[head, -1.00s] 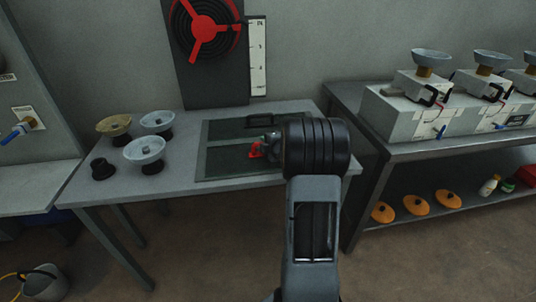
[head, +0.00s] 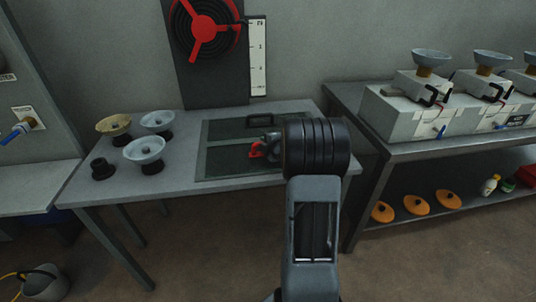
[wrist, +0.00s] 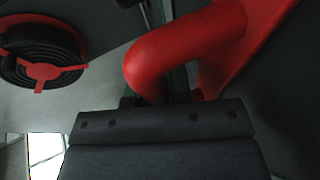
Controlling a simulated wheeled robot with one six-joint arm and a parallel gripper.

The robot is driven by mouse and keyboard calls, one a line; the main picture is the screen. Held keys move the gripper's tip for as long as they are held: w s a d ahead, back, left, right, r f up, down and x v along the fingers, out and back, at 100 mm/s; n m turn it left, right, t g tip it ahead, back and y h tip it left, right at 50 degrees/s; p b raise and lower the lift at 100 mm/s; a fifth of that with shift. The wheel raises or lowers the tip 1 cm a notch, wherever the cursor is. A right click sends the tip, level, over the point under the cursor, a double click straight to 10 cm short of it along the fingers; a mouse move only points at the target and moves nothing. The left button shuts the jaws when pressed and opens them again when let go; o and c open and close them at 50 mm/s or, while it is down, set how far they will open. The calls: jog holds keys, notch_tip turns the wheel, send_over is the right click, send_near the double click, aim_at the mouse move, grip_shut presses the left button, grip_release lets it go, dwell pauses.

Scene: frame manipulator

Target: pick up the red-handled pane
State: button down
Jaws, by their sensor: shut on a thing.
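The red-handled pane (head: 222,163) is a dark flat panel lying in the front half of a dark frame on the grey table. Its red handle (head: 256,151) shows just left of my arm and looms large in the wrist view (wrist: 185,45). My gripper (head: 268,146) is at the handle and shut on it. One dark finger (wrist: 160,122) crosses the lower wrist view against the handle; the other finger is hidden. The pane's right part is hidden behind my arm. I see no clear gap under the pane.
A second pane with a dark handle (head: 257,118) lies behind. Several bowls on dark stands, such as the white one (head: 145,151), stand at the table's left. A black board with a red-spoked disc (head: 203,30) rises behind. A grey bench (head: 400,150) stands right.

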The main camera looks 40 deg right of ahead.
jog(key=shift+r, duration=0.2)
